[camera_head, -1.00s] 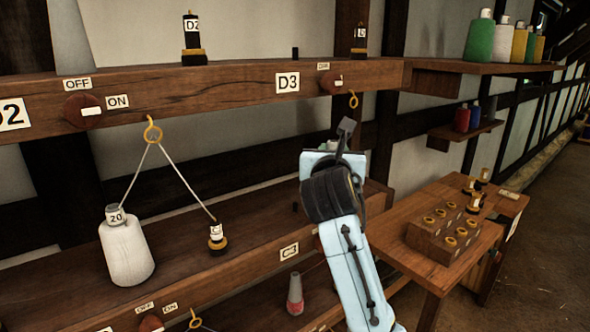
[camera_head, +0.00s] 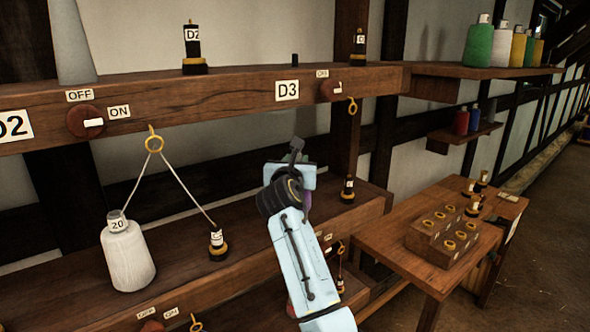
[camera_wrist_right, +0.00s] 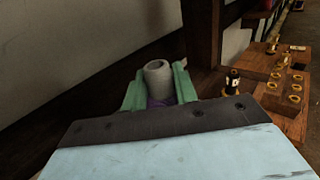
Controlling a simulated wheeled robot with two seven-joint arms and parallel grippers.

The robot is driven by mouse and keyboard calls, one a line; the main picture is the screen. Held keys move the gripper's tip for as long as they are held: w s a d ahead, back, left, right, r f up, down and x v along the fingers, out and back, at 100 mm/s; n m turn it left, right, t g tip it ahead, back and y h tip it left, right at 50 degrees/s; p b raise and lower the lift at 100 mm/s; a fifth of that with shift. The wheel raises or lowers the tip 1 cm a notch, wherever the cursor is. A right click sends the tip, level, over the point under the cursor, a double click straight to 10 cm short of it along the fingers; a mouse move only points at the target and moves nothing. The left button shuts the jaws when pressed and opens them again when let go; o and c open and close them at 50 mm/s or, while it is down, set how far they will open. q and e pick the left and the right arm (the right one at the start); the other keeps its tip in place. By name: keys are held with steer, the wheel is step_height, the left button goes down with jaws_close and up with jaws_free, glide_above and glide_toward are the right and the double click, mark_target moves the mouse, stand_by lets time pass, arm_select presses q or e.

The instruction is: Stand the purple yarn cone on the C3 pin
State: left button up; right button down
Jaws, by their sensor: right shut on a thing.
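My right gripper (camera_wrist_right: 157,82) is shut on the purple yarn cone (camera_wrist_right: 158,102), with its green fingers on either side. The cone's grey tube top (camera_wrist_right: 157,72) sticks up between the fingers; only a little purple shows below it. In the head view a sliver of the purple cone (camera_head: 307,202) shows beside my right gripper, in front of the lower shelf beam (camera_head: 180,282). My right arm hides the C3 label and the C3 pin. I cannot tell how the cone stands relative to the pin. My left gripper is not in view.
A white cone (camera_head: 128,258) and a small black-gold bobbin (camera_head: 217,243) stand left on the lower shelf, threaded through a hook (camera_head: 154,142). Another bobbin (camera_head: 347,190) stands right of my arm. The upper D3 beam (camera_head: 220,98) runs above. A side table (camera_head: 385,240) holds several bobbins.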

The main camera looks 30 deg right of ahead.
steer(key=shift+f, duration=0.75)
steer(key=shift+w+f, duration=0.2)
steer(key=shift+f, duration=0.2)
steer(key=c, duration=1.1)
jaws_free()
steer(key=shift+f, duration=0.1)
